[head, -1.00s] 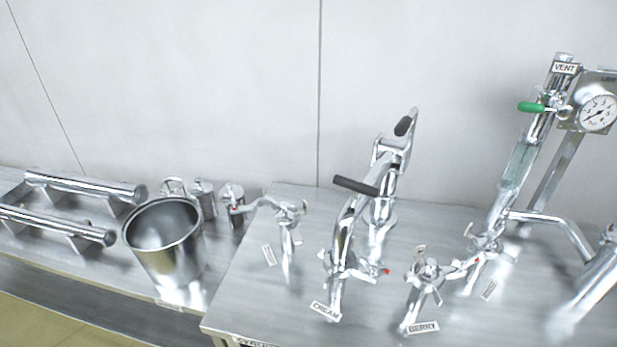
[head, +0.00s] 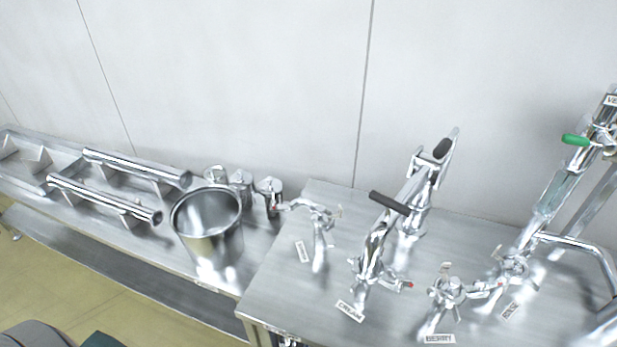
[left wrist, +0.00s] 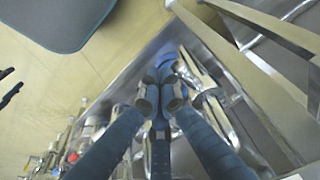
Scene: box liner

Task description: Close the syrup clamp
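In the head view, a metal fitting with a clamp (head: 319,215) stands at the table's left side. The small label (head: 303,251) beside it is too blurred to read. Fittings with clamps also stand by the CREAM label (head: 350,311), the BERRY label (head: 440,338) and another blurred label (head: 510,309). I cannot read "syrup" on any of them, nor tell which clamps are open. My left gripper (left wrist: 160,92) shows in the left wrist view, its two blue fingers converging over metal parts; whether they touch is unclear. My right gripper is not in view.
A metal bucket (head: 208,228) and small canisters (head: 241,187) stand on the lower bench at left, near pipes on a rack (head: 135,168). A tall black-handled fitting (head: 414,190) stands mid-table. A green-handled valve (head: 577,140) is at right. The table's left front is clear.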

